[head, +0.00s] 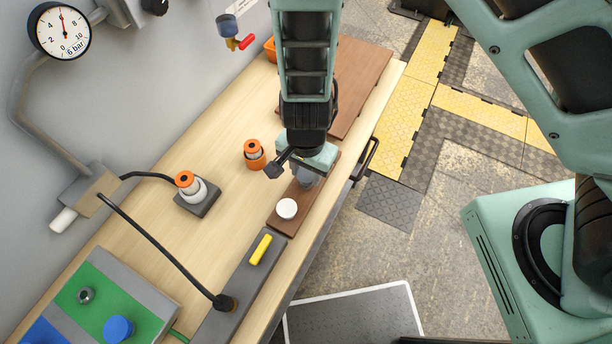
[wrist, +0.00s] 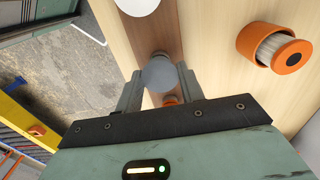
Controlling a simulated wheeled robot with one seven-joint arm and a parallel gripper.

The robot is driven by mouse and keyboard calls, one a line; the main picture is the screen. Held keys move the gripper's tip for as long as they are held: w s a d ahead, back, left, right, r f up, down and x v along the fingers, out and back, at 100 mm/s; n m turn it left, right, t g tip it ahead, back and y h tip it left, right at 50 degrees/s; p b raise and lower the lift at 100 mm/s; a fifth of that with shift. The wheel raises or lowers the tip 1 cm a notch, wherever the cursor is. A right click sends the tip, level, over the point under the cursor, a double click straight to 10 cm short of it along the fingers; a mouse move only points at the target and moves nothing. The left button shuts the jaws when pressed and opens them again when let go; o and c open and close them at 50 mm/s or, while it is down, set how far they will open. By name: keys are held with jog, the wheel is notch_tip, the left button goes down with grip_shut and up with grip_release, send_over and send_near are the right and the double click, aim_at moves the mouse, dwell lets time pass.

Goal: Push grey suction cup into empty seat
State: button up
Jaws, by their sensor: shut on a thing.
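My gripper (head: 306,177) hangs over the brown board (head: 281,223) near the front edge of the bench. In the wrist view its two fingers (wrist: 158,88) are shut on the grey suction cup (wrist: 160,73), which shows as a round grey disc. In the head view the gripper mostly hides the cup. A white disc (head: 287,208) sits on the near end of the board, and it also shows at the top of the wrist view (wrist: 137,4). I cannot make out the empty seat; the cup and fingers hide the board below them.
An orange-ended cylinder (head: 255,153) stands left of my gripper. Another orange-and-white piece (head: 188,184) stands on a grey block. A grey housing with a yellow handle (head: 260,250) lies before the board. A larger brown panel (head: 360,75) is behind. A black handle (head: 368,158) sticks out at the bench edge.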

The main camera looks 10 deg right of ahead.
aim_at(306, 175)
jog(key=shift+r+p, duration=0.8)
jog(key=shift+r, duration=0.1)
notch_tip(306, 175, up, 4)
jog(key=p, duration=0.4)
jog(key=shift+r, duration=0.15)
